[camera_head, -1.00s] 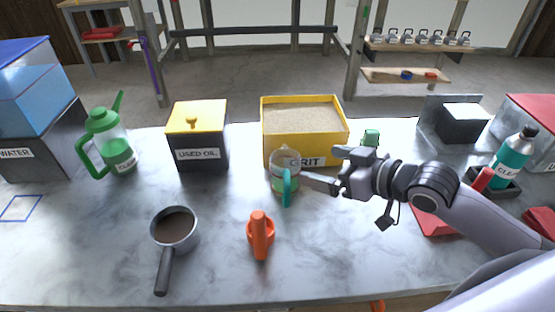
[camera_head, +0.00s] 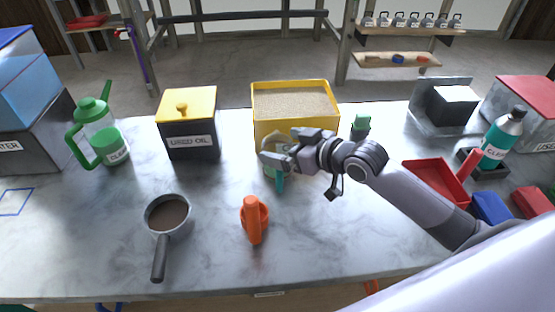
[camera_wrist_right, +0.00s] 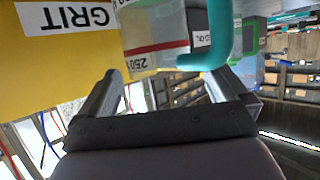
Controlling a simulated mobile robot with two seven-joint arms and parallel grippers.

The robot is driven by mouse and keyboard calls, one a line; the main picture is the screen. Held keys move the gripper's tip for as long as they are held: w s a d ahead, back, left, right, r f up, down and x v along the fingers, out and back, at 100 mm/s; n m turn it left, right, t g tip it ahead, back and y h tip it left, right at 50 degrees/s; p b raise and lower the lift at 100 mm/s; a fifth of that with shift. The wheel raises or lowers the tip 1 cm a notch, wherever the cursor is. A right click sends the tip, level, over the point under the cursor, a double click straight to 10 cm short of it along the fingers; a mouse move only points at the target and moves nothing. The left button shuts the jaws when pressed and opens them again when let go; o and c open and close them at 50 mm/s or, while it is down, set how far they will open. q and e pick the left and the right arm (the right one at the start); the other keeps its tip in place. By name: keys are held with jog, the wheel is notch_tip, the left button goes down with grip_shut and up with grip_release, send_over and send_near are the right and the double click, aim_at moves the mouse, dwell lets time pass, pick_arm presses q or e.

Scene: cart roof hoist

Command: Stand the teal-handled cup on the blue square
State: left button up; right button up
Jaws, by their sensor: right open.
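The clear cup (camera_head: 269,168) with a teal handle (camera_head: 280,183) stands upright on the bench in front of the yellow grit box. My right gripper (camera_head: 276,160) is at the cup's upper part and hides some of it. In the right wrist view the jaws (camera_wrist_right: 162,76) are open, with the cup (camera_wrist_right: 155,35) just beyond and between the fingertips; its teal handle (camera_wrist_right: 222,35) is to the right. I cannot tell whether a finger touches it. The blue square (camera_head: 15,201) is an empty outline at the bench's far left. My left gripper is out of view.
The grit box (camera_head: 295,100) stands right behind the cup. The used oil box (camera_head: 190,125), green jug (camera_head: 98,135), dark-handled pan (camera_head: 167,215) and orange object (camera_head: 254,220) stand between cup and square or nearby. A red tray (camera_head: 436,180) lies right.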

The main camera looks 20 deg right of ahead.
jog(key=shift+x, duration=1.2)
jog(key=c, duration=1.1)
jog(key=shift+c, duration=0.2)
